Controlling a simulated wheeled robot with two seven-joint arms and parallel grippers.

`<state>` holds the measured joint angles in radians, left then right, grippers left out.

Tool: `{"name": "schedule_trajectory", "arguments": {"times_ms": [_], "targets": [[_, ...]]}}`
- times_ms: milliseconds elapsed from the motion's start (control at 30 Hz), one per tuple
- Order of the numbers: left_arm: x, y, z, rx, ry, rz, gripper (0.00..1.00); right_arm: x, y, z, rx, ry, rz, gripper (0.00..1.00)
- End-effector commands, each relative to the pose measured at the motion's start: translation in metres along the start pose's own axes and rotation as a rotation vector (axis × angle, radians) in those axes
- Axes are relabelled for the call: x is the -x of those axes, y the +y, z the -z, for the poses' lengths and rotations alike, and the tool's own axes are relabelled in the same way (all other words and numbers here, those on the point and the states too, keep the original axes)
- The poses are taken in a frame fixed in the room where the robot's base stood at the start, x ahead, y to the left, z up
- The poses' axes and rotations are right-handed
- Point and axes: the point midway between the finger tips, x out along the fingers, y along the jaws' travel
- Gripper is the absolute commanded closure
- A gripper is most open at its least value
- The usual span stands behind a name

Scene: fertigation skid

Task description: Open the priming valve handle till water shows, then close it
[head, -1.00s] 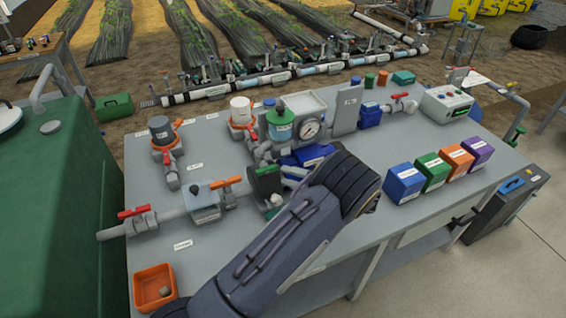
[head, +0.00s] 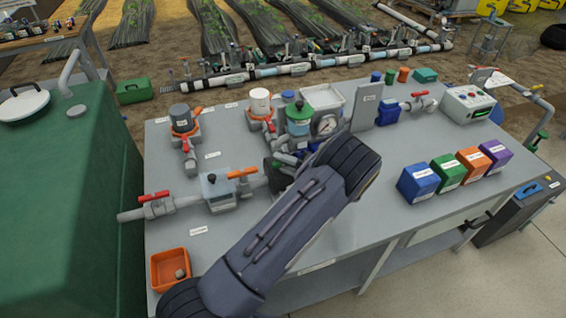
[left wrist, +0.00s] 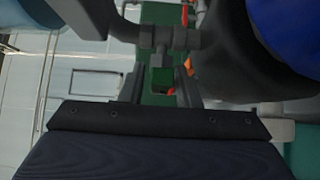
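Several valve handles show on the grey bench in the head view: a red one (head: 154,196) on the left pipe, an orange one (head: 243,172) by the grey box fitting, and red ones below the canisters. I cannot tell which is the priming valve handle; the labels are too small to read. My left arm reaches over the bench and partly covers the green pump; its gripper is hidden there. My right gripper is not in view.
A green-topped clear filter (head: 299,121) and a gauge (head: 327,125) stand behind my arm. An orange tray (head: 156,284) sits at the front left. Blue (head: 418,183), green, orange and purple boxes stand at right. A green tank (head: 60,190) is left of the bench.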

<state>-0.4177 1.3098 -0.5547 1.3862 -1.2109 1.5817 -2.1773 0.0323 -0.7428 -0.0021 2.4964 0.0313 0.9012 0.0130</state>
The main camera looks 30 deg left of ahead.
Motion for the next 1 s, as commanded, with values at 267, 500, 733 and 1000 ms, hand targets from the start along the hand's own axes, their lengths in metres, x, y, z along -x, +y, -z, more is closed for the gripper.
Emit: {"name": "schedule_trajectory", "arguments": {"times_ms": [267, 500, 733, 1000], "targets": [[0.0, 0.0, 0.0, 0.0, 0.0, 0.001, 1.0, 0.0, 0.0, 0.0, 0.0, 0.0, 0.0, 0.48], [0.0, 0.001, 0.0, 0.022, 0.0, 0.023, 1.0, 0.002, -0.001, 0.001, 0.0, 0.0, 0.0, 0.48], [0.0, 0.002, 0.0, 0.104, 0.001, 0.107, 1.0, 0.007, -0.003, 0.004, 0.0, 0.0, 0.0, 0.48], [0.0, 0.003, 0.001, 0.272, 0.002, 0.276, 1.0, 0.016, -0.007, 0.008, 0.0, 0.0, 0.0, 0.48]]}}
